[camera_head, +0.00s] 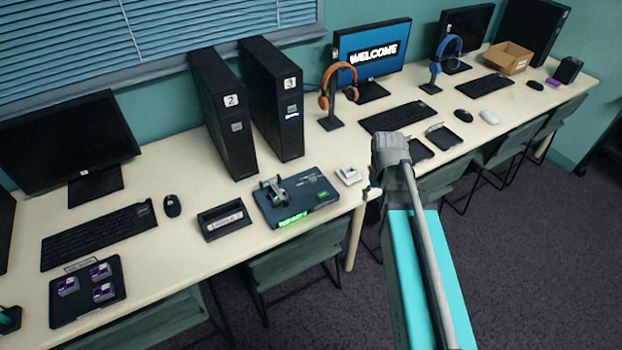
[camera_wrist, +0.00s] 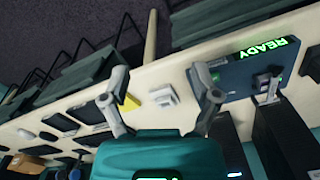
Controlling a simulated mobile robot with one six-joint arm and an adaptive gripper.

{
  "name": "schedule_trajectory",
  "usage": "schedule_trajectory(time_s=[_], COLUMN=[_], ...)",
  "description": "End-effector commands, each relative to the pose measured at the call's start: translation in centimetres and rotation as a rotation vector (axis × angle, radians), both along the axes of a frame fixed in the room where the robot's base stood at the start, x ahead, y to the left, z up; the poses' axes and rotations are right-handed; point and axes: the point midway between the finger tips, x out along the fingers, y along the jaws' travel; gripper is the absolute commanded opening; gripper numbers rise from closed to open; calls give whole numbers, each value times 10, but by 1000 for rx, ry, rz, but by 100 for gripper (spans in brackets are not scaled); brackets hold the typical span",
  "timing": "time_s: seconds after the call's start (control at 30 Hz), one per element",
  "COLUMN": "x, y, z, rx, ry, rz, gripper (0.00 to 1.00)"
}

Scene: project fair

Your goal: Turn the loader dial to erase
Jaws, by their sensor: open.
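The loader (camera_head: 323,196) is a flat dark blue box on the long table, with a lit green sign on its front edge. The sign reads READY in the wrist view (camera_wrist: 263,48). A grey clamp-like part (camera_head: 273,189) stands on its left side. I cannot make out the dial or its setting. My gripper (camera_wrist: 158,72) is open and empty above the table, its right finger overlapping the loader's edge in the wrist view. In the head view my arm hides most of the gripper, right of the loader.
A small white block (camera_head: 348,176) lies right of the loader, and a black tray (camera_head: 224,220) lies left of it. Tall black computer towers (camera_head: 277,105) stand behind. Headphones on a stand (camera_head: 332,95) are behind right. Chairs (camera_head: 300,255) line the table's front.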

Motion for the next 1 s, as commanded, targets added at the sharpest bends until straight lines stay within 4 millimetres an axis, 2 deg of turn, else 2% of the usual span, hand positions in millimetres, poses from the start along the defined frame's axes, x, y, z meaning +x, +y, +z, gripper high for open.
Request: schedule_trajectory(time_s=[0.03, 0.2, 0.4, 0.5, 0.6, 0.7, 1.0], x=[27, 92, 157, 178, 191, 197, 197], y=[14, 65, 133, 162, 182, 193, 197], z=[-2, -6, -10, -11, -12, -12, -12], rx=[0, 0, 0, 0, 0, 0, 0], ry=[0, 0, 0, 0, -1, -1, -1], rz=[57, 288, 553, 653, 725, 766, 782], gripper=[79, 79, 79, 79, 79, 79, 79])
